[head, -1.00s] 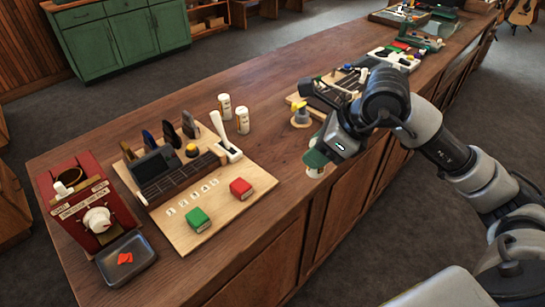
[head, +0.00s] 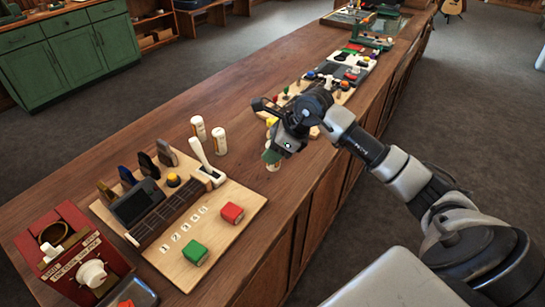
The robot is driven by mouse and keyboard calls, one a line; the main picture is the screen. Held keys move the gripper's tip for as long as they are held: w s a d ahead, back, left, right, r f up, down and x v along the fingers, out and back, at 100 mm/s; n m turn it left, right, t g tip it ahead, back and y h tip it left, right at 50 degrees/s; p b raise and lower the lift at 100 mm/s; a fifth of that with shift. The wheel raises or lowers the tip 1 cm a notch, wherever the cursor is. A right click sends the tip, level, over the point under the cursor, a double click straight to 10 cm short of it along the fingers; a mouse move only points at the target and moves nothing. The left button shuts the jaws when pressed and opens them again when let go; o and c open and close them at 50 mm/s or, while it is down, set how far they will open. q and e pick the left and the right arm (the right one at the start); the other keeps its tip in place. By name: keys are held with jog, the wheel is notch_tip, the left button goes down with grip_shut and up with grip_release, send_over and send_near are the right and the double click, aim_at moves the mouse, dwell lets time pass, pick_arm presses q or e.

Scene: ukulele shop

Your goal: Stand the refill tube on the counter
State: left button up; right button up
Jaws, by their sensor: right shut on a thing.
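My right gripper (head: 272,153) is shut on a refill tube (head: 273,167), over the near half of the counter (head: 240,172). Only the tube's pale lower end shows below the green fingertips; the rest is hidden by the gripper. The tube looks roughly upright. I cannot tell whether its end touches the counter. Two similar white tubes, a left one (head: 198,129) and a right one (head: 219,141), stand upright on the counter to the left of my gripper. My left gripper is not in view.
Left of my gripper lies a wooden board with a fretboard (head: 168,216), a white lever (head: 203,158), a green block (head: 195,252) and a red block (head: 232,212). A red dispenser (head: 70,250) stands at the left. More trays lie farther along the counter.

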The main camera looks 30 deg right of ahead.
jog(key=shift+w+d+f, duration=0.1)
jog(key=shift+f, duration=0.3)
notch_tip(320, 180, down, 3)
jog(key=shift+f+p, duration=0.1)
jog(key=shift+p, duration=0.7)
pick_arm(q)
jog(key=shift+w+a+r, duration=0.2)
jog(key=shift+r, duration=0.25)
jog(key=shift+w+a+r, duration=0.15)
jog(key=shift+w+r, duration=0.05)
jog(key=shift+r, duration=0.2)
pick_arm(e)
jog(key=shift+f, duration=0.1)
jog(key=shift+f+b, duration=0.2)
jog(key=shift+b, duration=0.1)
jog(key=o, duration=0.9)
jog(key=shift+r, duration=0.1)
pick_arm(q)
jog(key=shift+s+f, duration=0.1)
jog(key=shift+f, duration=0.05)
